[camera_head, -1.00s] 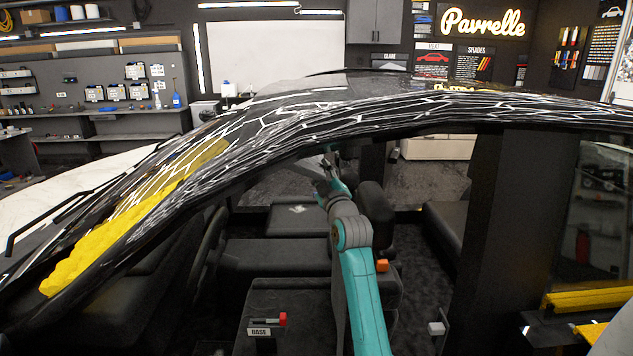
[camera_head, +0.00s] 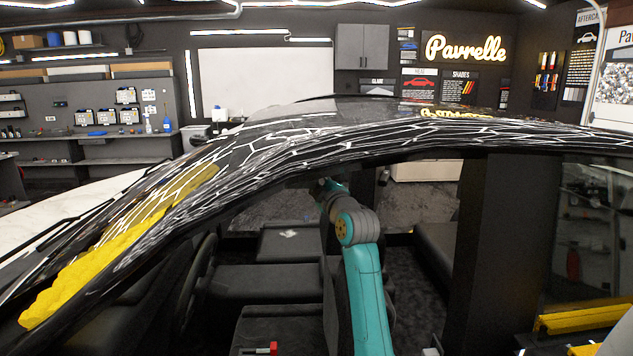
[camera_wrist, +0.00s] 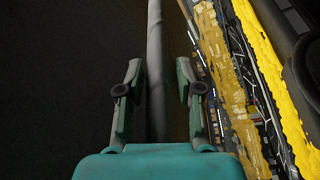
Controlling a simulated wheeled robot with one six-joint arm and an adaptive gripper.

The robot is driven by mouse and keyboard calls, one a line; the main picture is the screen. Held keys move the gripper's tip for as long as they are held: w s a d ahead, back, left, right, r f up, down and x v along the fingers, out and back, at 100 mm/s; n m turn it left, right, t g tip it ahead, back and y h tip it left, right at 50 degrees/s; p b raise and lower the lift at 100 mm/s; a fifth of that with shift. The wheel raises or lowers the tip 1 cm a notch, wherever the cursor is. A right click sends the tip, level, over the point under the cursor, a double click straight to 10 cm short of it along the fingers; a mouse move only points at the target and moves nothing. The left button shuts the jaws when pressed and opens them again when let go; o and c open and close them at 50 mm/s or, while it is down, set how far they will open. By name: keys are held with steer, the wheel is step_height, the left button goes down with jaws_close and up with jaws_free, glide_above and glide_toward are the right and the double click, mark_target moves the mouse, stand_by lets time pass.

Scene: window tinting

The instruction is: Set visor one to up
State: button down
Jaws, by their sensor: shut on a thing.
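In the wrist view my gripper (camera_wrist: 159,82) has its two fingers on either side of a thin grey strip. I take this strip to be visor one (camera_wrist: 155,40), seen edge-on. The fingers are shut on it, and it runs from between them to the top of the picture. In the head view my teal arm reaches into the car, and its wrist (camera_head: 328,190) is just under the roof edge. The fingertips and the visor are hidden there behind the roof frame, so the visor's angle cannot be told from that view.
The black car roof (camera_head: 340,130) with white lines lies close above my arm. Yellow material (camera_head: 120,250) lies along the windscreen. The steering wheel (camera_head: 195,285) and seats (camera_head: 268,283) are below. A dark pillar (camera_head: 487,240) stands right of my arm.

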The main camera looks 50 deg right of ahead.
steer(key=shift+w+a+r, duration=0.15)
steer(key=shift+a+r, duration=0.25)
steer(key=shift+r, duration=0.35)
steer(key=c, duration=1)
jaws_free()
steer(key=shift+w, duration=0.1)
steer(key=shift+f, duration=0.1)
steer(key=shift+d+f, duration=0.1)
